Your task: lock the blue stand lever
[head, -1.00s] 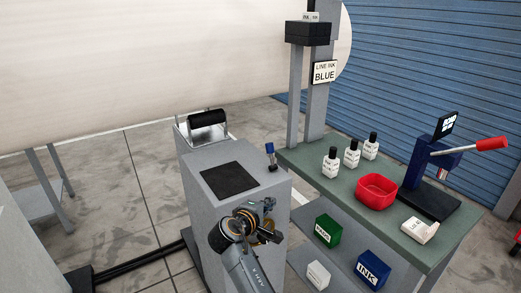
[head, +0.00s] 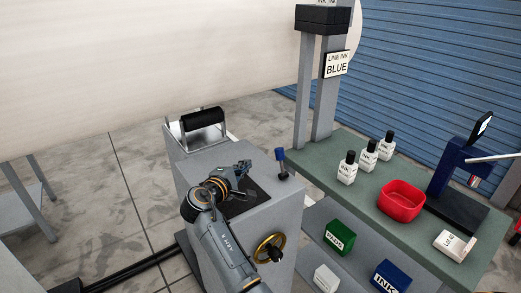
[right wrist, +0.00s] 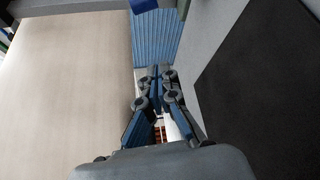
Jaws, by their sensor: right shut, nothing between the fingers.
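The blue-handled lever (head: 281,156) stands upright on a dark base at the right back corner of the grey stand (head: 275,212). My right gripper (head: 243,167) is over the black pad on top of the stand, to the left of the lever and apart from it. In the right wrist view its fingers (right wrist: 160,75) are closed together and hold nothing. A dark blue shape (right wrist: 143,5) is cut off at the top of that view; I cannot tell if it is the lever. My left gripper is not in view.
A large cream roll (head: 120,70) hangs behind the stand, with a black roller (head: 202,117) near it. A yellow handwheel (head: 268,248) is on the stand's front. The green bench (head: 345,205) at right bears white bottles, a red bowl (head: 401,201) and a blue press (head: 455,165).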

